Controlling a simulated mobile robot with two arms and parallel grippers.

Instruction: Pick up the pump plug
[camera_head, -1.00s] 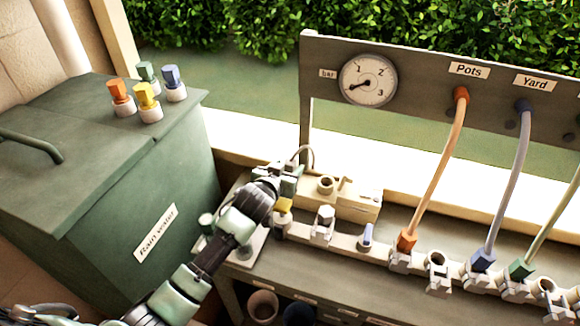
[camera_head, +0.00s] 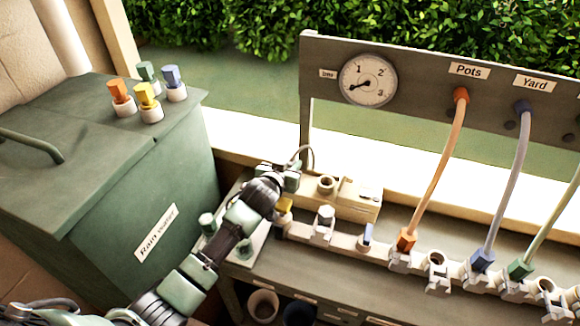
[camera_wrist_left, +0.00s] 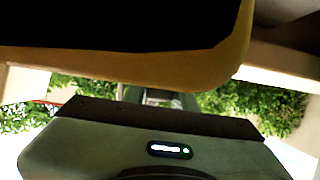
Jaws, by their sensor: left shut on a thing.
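My left gripper (camera_head: 288,182) is at the left end of the pale fitting row on the bench. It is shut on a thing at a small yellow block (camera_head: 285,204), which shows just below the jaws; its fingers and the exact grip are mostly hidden. A thin grey cable arcs up behind the gripper. In the left wrist view, a large dark shape with a yellow edge (camera_wrist_left: 215,72) fills the top, very close to the lens. I cannot tell for certain which piece is the pump plug. My right gripper is out of view.
A pale box (camera_head: 350,203) stands right beside the gripper. Orange (camera_head: 407,239), blue (camera_head: 482,260) and green (camera_head: 520,268) hose ends sit farther right along the row. A green rainwater bin (camera_head: 130,215) stands left, with several coloured caps on its lid.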

